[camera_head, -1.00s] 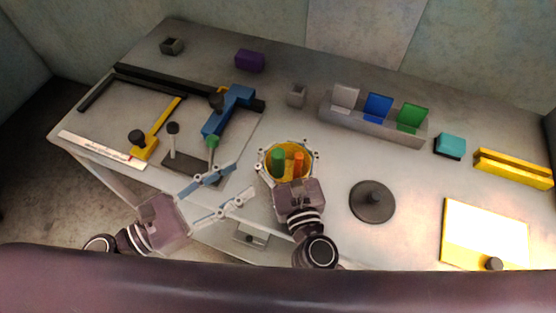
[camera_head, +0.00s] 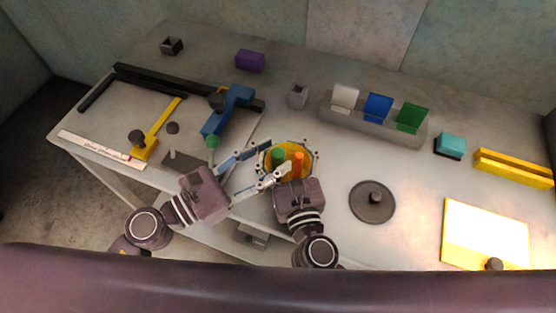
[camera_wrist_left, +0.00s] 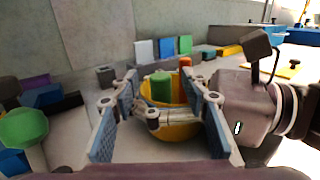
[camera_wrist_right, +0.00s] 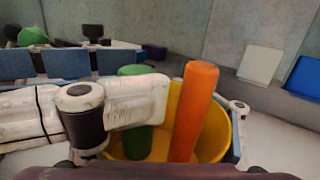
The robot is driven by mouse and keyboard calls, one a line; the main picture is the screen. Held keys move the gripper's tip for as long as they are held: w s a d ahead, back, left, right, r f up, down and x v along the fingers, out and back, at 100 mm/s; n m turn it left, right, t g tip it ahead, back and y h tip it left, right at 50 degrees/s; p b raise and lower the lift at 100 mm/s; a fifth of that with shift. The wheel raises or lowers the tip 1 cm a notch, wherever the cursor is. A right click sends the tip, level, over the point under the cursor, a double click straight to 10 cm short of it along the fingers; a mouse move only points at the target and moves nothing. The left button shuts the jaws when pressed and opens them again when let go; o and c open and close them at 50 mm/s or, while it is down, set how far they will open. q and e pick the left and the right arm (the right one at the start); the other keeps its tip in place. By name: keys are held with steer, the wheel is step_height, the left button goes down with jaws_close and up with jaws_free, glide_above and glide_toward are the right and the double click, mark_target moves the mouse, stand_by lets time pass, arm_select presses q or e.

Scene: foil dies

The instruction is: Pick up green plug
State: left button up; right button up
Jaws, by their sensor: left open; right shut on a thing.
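The green plug (camera_head: 278,155) stands upright in a yellow cup (camera_head: 268,172) beside an orange plug (camera_head: 298,160). My right gripper (camera_head: 288,150) is shut around the cup. My left gripper (camera_head: 270,158) is open at the cup's left side, its fingers pointing at the plugs.
A tool with a green knob (camera_head: 212,142) and a blue clamp (camera_head: 228,110) lie left of the cup. A grey rack (camera_head: 372,126) with white, blue and green plates stands behind right. A dark disc with a knob (camera_head: 372,202) lies right. The table between cup and rack is clear.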

arm_select(q)
jaws_close()
arm_select(e)
steer(key=shift+c, duration=0.2)
arm_select(q)
steer(key=shift+r, duration=0.1)
step_height(320, 180, up, 10)
stand_by(0.8)
arm_select(e)
steer(key=o, duration=1.6)
steer(key=shift+o, duration=0.2)
steer(key=v, duration=1.2)
steer(key=shift+r, duration=0.1)
